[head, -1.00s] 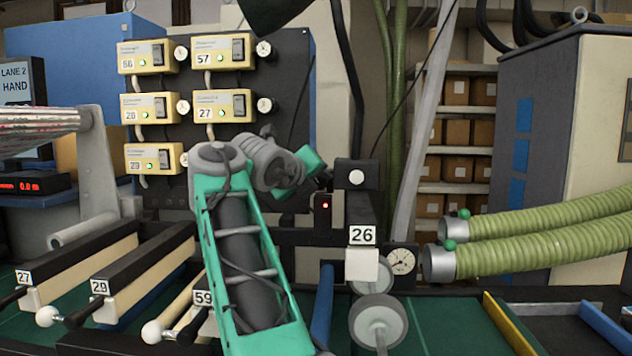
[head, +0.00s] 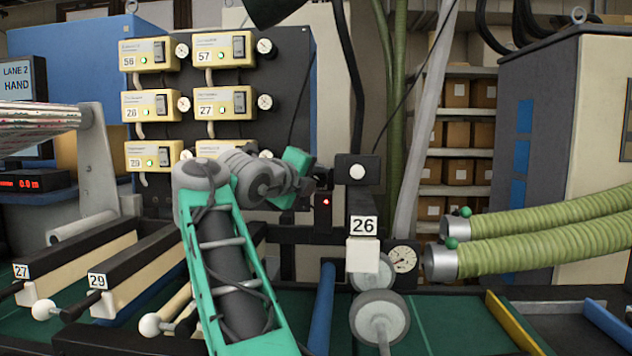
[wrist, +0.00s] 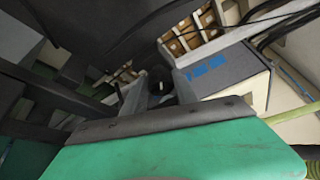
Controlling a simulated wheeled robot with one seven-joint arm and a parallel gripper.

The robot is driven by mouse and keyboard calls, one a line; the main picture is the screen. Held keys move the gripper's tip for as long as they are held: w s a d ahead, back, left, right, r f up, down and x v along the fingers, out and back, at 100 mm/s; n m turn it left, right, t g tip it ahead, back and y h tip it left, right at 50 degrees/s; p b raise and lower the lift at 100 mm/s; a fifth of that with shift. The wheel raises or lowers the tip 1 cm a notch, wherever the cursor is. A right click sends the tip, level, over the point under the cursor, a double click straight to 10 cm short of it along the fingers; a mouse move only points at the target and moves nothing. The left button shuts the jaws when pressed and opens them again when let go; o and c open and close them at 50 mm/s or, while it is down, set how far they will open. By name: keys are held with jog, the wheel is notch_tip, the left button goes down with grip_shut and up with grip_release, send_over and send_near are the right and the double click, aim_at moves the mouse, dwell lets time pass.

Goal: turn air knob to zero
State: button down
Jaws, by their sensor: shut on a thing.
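My gripper (wrist: 160,92) is shut on a small dark round knob (wrist: 160,76), seen between its two grey fingers in the wrist view. In the head view my gripper (head: 322,178) reaches to the left side of the black block with a white round button (head: 357,171). The knob itself is hidden or too small to make out there. A round dial gauge (head: 403,258) with a white face sits lower right, beside the tag 26 (head: 363,226). Its needle is too small to read surely.
A black panel with several yellow numbered boxes (head: 225,103) and small dials stands behind my arm. A red-lit dark sensor box (head: 323,211) is just below my gripper. Green hoses (head: 540,235) lie to the right. Rollers (head: 380,318) stand in front.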

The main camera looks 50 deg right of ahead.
jog(key=c, duration=1)
grip_release()
jog(key=shift+o, duration=0.2)
jog(key=b+v, duration=0.1)
jog(key=v, duration=0.7)
